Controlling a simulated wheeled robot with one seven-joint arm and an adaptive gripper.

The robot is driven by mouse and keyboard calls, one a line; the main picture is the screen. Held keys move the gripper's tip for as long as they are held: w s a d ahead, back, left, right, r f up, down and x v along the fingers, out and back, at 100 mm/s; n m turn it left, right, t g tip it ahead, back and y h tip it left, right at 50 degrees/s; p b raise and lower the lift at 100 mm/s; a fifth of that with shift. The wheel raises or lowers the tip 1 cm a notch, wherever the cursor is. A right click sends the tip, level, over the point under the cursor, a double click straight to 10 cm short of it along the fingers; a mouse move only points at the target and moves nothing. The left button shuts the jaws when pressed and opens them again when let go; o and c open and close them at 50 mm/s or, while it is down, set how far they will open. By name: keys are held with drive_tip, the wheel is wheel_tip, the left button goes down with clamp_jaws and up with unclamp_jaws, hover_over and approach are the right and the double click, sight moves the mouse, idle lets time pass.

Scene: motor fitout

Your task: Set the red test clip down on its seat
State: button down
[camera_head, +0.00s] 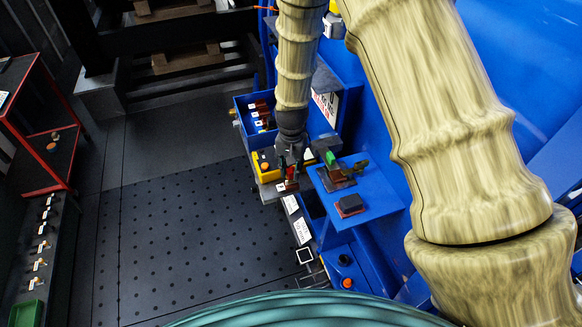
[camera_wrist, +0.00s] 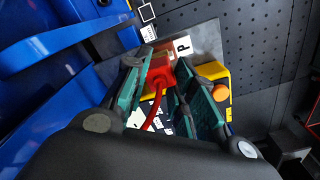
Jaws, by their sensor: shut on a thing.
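The red test clip (camera_wrist: 158,74) is between the green-padded fingers of my gripper (camera_wrist: 161,68) in the wrist view, with a red lead curving down from it. My gripper (camera_head: 290,160) points down in the head view, shut on the clip (camera_head: 290,174), beside the blue shelf. A grey plate (camera_wrist: 205,40) with a white label marked P lies beyond the fingertips. The clip overlaps this area in the picture; I cannot tell if it touches anything. I cannot make out which part is the clip's seat; the fingers hide part of the area below.
A yellow box (camera_wrist: 222,76) with an orange knob is close to the right finger. The blue shelf (camera_head: 378,205) carries a dark block with a red base (camera_head: 349,205) and a green-and-brown part (camera_head: 337,170). A blue bin (camera_head: 243,115) stands behind. The perforated floor (camera_head: 190,240) is clear.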

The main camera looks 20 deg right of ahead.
sight(291, 168)
drive_tip(key=shift+f, duration=0.7)
drive_tip(key=c, duration=1.1)
unclamp_jaws()
drive_tip(key=shift+r, duration=0.1)
wheel_tip(291, 168, up, 12)
